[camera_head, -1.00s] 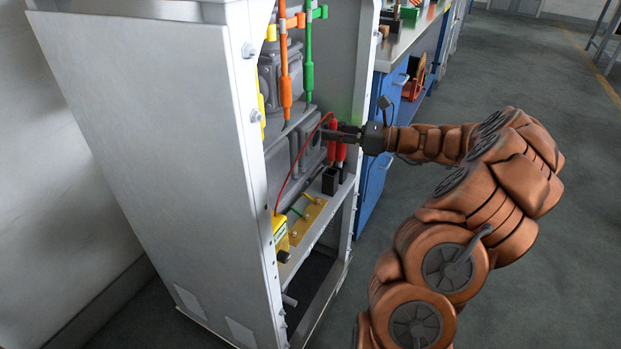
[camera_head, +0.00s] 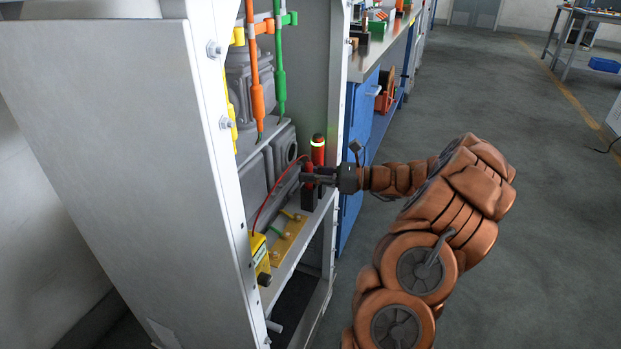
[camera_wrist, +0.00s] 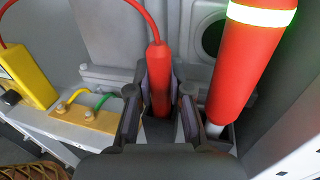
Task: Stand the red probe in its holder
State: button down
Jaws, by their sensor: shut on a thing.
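The red probe (camera_wrist: 158,75), with a red cable from its top, is upright between the fingers of my gripper (camera_wrist: 160,110) in the wrist view. My gripper is shut on it. In the head view my gripper (camera_head: 310,175) is low in the cabinet, just above the black holder (camera_head: 307,197). In the wrist view the probe's lower end meets the dark opening of the holder (camera_wrist: 158,132) and looks to be inside it; the fingers hide part of this, so I cannot tell how deep it sits.
A larger red tool with a glowing band (camera_head: 318,150) stands upright close beside the probe, also seen in the wrist view (camera_wrist: 240,70). A yellow box (camera_head: 260,260) and a brass plate with green and yellow leads (camera_head: 288,240) share the shelf. The cabinet's side post is close right.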

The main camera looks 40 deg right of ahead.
jog(key=shift+f, duration=0.15)
jog(key=c, duration=1.1)
grip_release()
jog(key=shift+f, duration=0.1)
jog(key=shift+s+d+r, duration=0.1)
jog(key=shift+d+r, duration=0.05)
jog(key=shift+r, duration=0.05)
jog(key=shift+p+v, duration=1.45)
jog(key=shift+v, duration=4.35)
